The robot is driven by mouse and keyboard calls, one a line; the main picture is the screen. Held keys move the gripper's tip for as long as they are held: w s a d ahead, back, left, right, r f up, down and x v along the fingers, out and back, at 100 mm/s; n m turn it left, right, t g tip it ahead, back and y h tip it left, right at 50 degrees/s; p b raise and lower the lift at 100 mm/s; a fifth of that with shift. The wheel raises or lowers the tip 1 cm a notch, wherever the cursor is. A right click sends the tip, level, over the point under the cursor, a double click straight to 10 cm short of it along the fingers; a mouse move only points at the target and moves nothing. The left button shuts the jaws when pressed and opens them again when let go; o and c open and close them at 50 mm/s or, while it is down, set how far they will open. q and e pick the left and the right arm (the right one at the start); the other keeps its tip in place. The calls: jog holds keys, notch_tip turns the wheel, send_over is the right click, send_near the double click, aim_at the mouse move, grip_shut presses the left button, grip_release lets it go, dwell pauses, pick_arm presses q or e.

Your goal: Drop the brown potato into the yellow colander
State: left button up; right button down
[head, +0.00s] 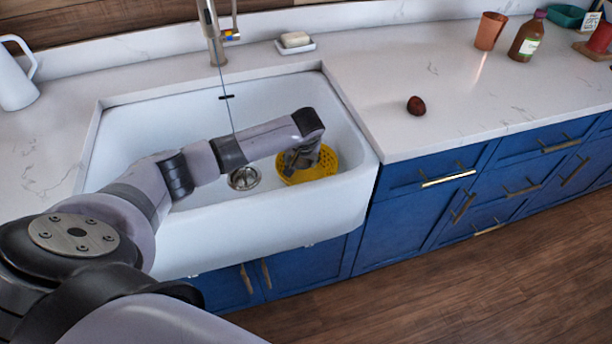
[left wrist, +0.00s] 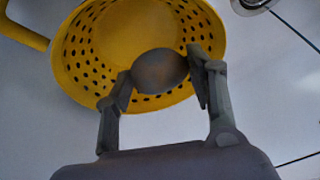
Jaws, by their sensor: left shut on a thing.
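The yellow colander (head: 325,161) stands in the white sink near its right end. In the left wrist view the colander (left wrist: 70,62), with its holes and a side handle, fills the upper left. My left gripper (head: 301,158) is over the colander. In the left wrist view my left gripper (left wrist: 158,80) is shut on the brown potato (left wrist: 159,70), with a finger on each side. The potato shows in front of the colander's opening and rim; its height above the colander is hard to tell. In the head view the potato is hidden by the gripper. My right gripper is not in view.
The white sink (head: 130,140) has a drain (head: 244,178) left of the colander and a faucet (head: 213,35) behind. On the counter are a dark red round item (head: 416,105), a soap dish (head: 296,45), a terracotta cup (head: 490,30), a bottle (head: 527,37) and a white pitcher (head: 14,75).

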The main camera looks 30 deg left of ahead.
pick_arm(q)
jog(key=o, duration=1)
jog(key=shift+o, duration=1.1)
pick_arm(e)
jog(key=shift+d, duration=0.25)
pick_arm(q)
jog(key=shift+r, duration=0.1)
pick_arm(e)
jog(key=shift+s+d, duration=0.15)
pick_arm(q)
jog(key=v, duration=1.2)
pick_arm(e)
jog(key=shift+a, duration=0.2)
